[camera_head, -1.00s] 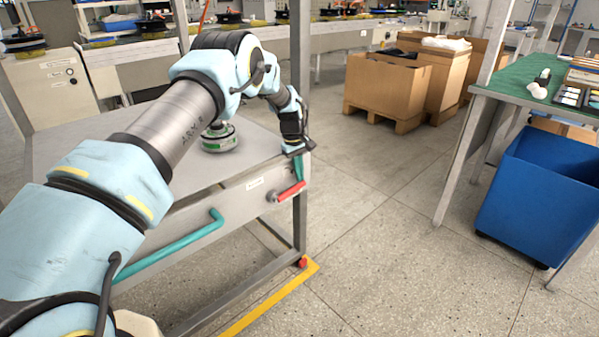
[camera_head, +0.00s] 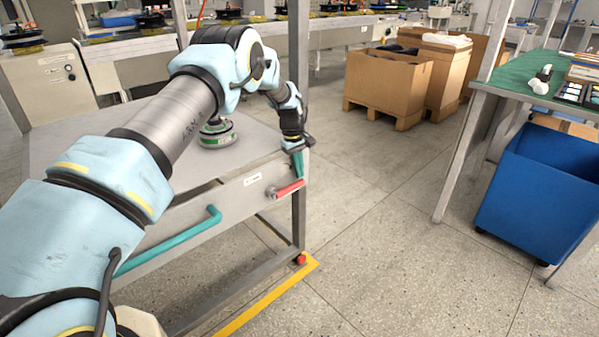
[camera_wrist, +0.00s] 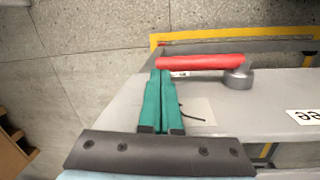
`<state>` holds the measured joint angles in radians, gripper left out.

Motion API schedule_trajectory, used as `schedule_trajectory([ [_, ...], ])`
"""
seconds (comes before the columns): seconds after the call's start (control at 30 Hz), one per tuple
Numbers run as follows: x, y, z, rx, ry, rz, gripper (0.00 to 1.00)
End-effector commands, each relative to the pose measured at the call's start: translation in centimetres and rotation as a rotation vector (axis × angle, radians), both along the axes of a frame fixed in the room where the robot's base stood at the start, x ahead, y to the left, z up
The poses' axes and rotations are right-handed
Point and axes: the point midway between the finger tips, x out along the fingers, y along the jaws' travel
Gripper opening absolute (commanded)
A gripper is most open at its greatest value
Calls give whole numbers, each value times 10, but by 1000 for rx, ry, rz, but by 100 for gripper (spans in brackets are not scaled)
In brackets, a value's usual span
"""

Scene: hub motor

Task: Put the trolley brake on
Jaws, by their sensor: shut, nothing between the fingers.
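The trolley brake is a red lever (camera_head: 290,188) on the trolley's front face, near its right corner. In the wrist view the red lever (camera_wrist: 200,62) lies crosswise, its grey pivot (camera_wrist: 238,77) at the right end. My gripper (camera_head: 300,172) points down just above the lever's free end. Its teal fingers (camera_wrist: 160,76) are shut together with nothing between them. The tips appear at or very near the lever's left end; I cannot tell whether they touch it. The trolley (camera_head: 80,150) has a grey top and a teal push handle (camera_head: 170,243).
A round green-and-black motor part (camera_head: 217,134) stands on the trolley top, partly behind my arm. Yellow floor tape (camera_head: 265,298) runs by the trolley's foot. Cardboard boxes (camera_head: 385,85), a blue bin (camera_head: 540,190) and a green-topped bench (camera_head: 515,80) stand right. The floor between is clear.

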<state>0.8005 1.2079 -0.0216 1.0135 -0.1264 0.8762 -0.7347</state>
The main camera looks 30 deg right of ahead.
Motion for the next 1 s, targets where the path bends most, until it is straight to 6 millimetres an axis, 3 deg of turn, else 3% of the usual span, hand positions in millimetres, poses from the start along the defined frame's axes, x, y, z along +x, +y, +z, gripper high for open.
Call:
schedule_trajectory([
  [0.5,5,10,89,-1,-2,0,0],
  [0.7,6,12,100,0,0,0,0],
  [1.0,5,12,101,0,0,0,0],
])
